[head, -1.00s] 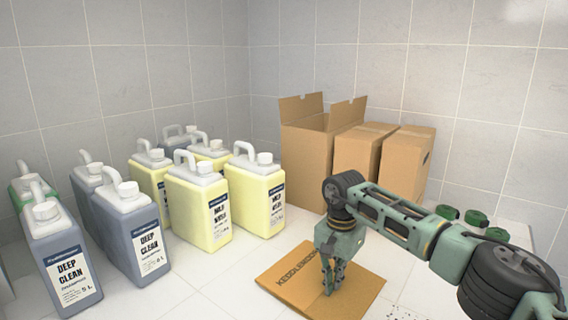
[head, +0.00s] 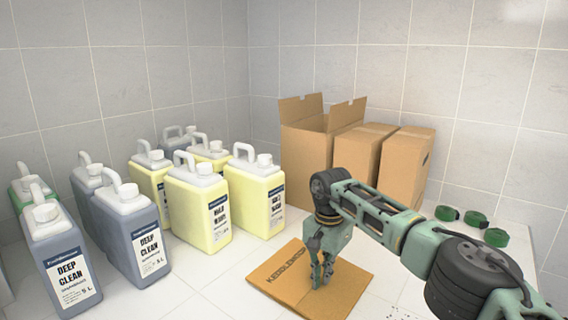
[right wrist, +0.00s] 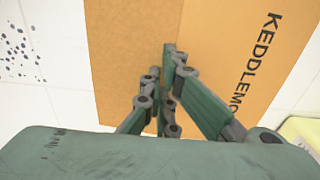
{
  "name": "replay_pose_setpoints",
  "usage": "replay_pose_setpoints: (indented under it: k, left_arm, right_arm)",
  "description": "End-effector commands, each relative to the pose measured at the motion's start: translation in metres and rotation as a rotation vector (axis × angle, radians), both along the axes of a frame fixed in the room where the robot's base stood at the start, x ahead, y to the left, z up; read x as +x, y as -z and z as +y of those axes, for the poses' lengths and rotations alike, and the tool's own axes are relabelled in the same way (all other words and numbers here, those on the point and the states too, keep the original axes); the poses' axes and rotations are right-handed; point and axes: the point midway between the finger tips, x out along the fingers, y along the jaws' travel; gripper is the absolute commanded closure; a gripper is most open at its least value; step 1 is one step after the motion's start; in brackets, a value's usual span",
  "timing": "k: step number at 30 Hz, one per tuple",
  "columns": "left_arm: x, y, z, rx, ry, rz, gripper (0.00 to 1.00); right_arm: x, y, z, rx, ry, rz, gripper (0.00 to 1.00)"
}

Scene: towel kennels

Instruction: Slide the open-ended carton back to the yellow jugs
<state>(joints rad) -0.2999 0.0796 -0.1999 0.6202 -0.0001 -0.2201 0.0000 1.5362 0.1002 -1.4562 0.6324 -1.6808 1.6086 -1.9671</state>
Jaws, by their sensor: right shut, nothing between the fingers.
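The flat brown carton (head: 297,270) lies on the white tiled surface, its printing starting "KEDDLEMO"; its lettered face also fills much of the right wrist view (right wrist: 225,40). I cannot make out its open ends. My right gripper (head: 321,284) is shut and empty, pointing down with its fingertips at the carton's top face, apparently touching it. In the right wrist view the fingers (right wrist: 171,55) come together over the cardboard. The yellow jugs (head: 257,200) stand upright to the carton's back left, with a strip of bare tile between. My left gripper is not in view.
An open-flapped upright box (head: 304,150) and two closed boxes (head: 402,165) stand at the back. Grey "DEEP CLEAN" jugs (head: 128,235) stand at left. Green rolls (head: 475,219) lie at right behind my arm. Tile in front of the yellow jugs is clear.

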Motion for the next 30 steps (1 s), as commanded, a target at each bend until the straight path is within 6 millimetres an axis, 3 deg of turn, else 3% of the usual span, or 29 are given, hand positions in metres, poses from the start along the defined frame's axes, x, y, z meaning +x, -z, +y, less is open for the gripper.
replay_pose_setpoints:
  k: [22,30]
  left_arm:
    - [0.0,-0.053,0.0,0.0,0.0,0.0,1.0]
    - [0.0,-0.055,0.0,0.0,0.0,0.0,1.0]
  right_arm:
    - [0.0,-0.075,0.0,-0.001,0.0,-0.001,1.0]
    - [0.0,-0.079,0.0,0.0,0.0,0.0,1.0]
